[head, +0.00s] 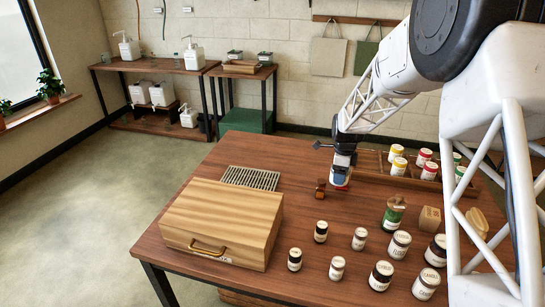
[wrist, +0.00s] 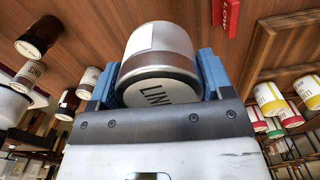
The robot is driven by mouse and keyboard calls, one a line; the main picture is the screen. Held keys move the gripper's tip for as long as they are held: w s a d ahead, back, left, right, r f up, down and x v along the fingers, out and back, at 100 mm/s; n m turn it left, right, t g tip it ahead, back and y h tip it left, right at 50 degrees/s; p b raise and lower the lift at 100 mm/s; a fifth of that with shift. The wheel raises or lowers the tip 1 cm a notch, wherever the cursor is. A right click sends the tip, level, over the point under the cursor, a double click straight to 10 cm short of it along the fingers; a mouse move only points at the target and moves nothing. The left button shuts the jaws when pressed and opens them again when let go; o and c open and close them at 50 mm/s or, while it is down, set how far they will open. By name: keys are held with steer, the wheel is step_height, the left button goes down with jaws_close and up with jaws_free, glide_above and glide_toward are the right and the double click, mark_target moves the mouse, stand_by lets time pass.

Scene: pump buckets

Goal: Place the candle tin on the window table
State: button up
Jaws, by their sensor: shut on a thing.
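The candle tin (wrist: 160,55) is a pale, silver-rimmed cylinder with part of a label, "LIN", on its near end. My gripper (wrist: 160,85) is shut on it, with a blue finger pressed to each side. In the head view my gripper (head: 341,178) points down over the back middle of the big wooden table (head: 300,165); the tin is hard to make out there. A long table (head: 150,66) near the window, at the back left, bears white pump bottles. It appears to be the window table and is far from my gripper.
A wooden case (head: 222,215) and a metal grate (head: 250,178) lie left of my gripper. Several labelled jars (head: 360,239) stand at the front right. A wooden tray (head: 375,162) with coloured tins is to the right. A smaller table (head: 240,72) adjoins the long one. Open floor (head: 90,180) lies at left.

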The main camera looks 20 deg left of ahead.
steer(key=w+a, duration=0.5)
steer(key=w, duration=0.3)
steer(key=w+a, duration=0.5)
steer(key=w, duration=0.2)
steer(key=shift+w+f+m, duration=0.25)
steer(key=shift+w+m, duration=0.15)
steer(key=shift+f, duration=0.1)
steer(key=shift+f, duration=3)
steer(key=shift+f, duration=1.9)
steer(key=shift+f, duration=0.15)
steer(key=o, duration=1)
